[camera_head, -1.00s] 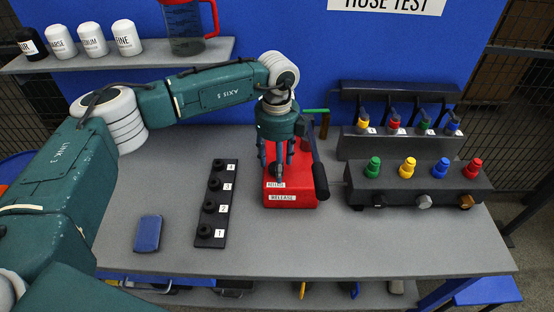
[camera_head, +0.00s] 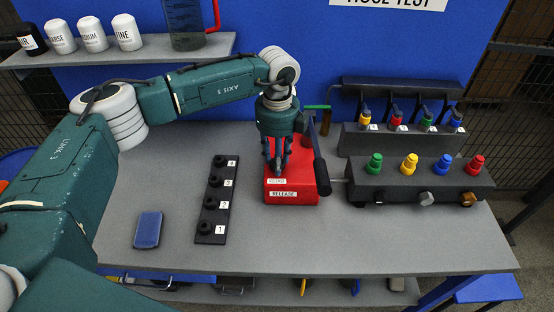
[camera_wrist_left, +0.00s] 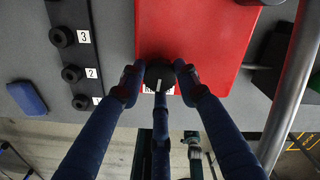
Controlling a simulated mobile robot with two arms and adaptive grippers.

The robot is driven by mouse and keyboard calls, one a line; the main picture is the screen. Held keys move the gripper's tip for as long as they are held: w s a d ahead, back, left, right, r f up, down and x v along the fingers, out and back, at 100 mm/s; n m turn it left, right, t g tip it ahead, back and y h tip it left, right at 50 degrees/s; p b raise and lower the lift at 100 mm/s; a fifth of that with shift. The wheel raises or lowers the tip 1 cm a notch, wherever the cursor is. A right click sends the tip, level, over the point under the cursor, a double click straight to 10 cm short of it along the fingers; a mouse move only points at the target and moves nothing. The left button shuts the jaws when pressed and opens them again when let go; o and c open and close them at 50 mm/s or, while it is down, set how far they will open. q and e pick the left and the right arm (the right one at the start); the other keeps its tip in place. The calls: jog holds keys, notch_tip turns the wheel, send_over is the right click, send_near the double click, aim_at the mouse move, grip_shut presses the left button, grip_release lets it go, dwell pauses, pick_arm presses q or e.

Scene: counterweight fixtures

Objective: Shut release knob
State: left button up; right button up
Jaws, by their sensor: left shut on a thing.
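The release knob (camera_wrist_left: 160,76) is a round black knob with a white line on it, at the front of the red box (camera_wrist_left: 222,50). In the head view the red box (camera_head: 300,188) stands at the middle of the table and bears RELEASE labels. My left gripper (camera_head: 277,170) comes down over the box from above, and its fingers hide most of the knob there. In the left wrist view my left gripper (camera_wrist_left: 159,78) has a finger on each side of the knob and is shut on it. My right gripper is not in view.
A black lever (camera_head: 320,165) stands along the box's right side. A black strip with numbered knobs (camera_head: 217,200) and a blue block (camera_head: 148,230) lie to the left. A dark manifold with coloured knobs (camera_head: 425,183) stands to the right. The front table strip is clear.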

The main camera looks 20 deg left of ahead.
pick_arm(q)
jog(key=m+b, duration=0.1)
jog(key=m, duration=0.1)
jog(key=m+b, duration=0.1)
jog(key=b, duration=0.1)
jog(key=shift+s+d+f+m+b, duration=0.1)
jog(key=shift+d+f+m+b, duration=0.05)
jog(key=shift+f+m+b, duration=0.2)
jog(key=m+b, duration=0.3)
jog(key=m, duration=0.1)
jog(key=shift+m, duration=0.35)
jog(key=m+b, duration=0.2)
jog(key=m, duration=0.2)
jog(key=shift+r+m, duration=0.1)
jog(key=shift+m, duration=0.2)
jog(key=shift+a+m+b, duration=0.2)
jog(key=shift+m+b, duration=0.75)
jog(key=shift+m, duration=1.15)
jog(key=o, duration=1.1)
jog(key=shift+s+a+r, duration=0.1)
jog(key=shift+o, duration=0.2)
jog(key=shift+r, duration=0.15)
jog(key=shift+r, duration=0.15)
notch_tip(320, 180, up, 12)
